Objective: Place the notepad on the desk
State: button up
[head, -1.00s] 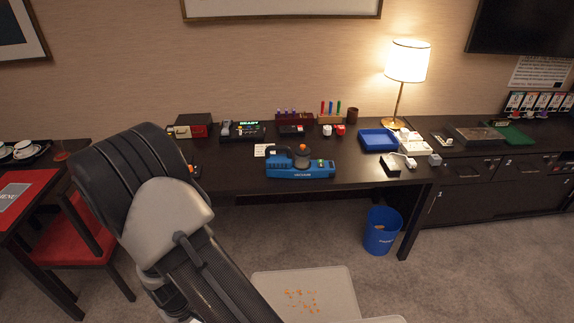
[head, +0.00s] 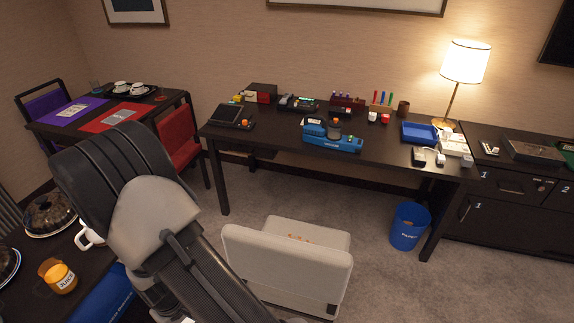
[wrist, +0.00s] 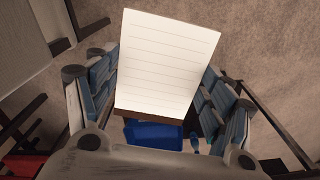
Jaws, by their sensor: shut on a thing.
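The notepad (wrist: 168,55) shows in the wrist view as a white lined pad with a brown bound edge toward my palm. My gripper (wrist: 155,98) is shut on it, with one blue-grey finger at each side. The notepad and gripper are not in the head view, where my arm fills the lower left. The desk (head: 275,131) is the long dark table against the wall in the head view. A blue device (head: 332,138) sits near its front edge.
A chair (head: 290,262) stands before the desk, and a blue bin (head: 409,226) under its right end. A lamp (head: 466,65) and blue tray (head: 419,132) are at the right. A red chair (head: 178,135) is left. A juice jar (head: 60,278) stands on the near-left table.

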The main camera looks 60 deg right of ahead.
aim_at(385, 152)
jog(key=k+l+u, duration=0.15)
jog(key=u, duration=0.25)
jog(key=k+u, duration=0.3)
jog(key=u, duration=0.15)
jog(key=k+u, duration=0.25)
jog(key=u, duration=0.15)
jog(key=k+u, duration=0.25)
jog(key=u, duration=0.15)
jog(key=k+j+u, duration=0.15)
jog(key=u, duration=0.25)
jog(key=k+l+u, duration=0.3)
jog(key=u, duration=0.15)
jog(key=k+l+u, duration=0.15)
jog(key=k+u, duration=0.7)
jog(key=k+j+u, duration=0.1)
jog(key=k+u, duration=0.3)
jog(key=k+l+z, duration=0.2)
jog(key=k+z, duration=0.15)
jog(key=k, duration=0.15)
jog(key=k+l+z, duration=0.35)
jog(key=k+z, duration=0.15)
jog(key=z, duration=4.1)
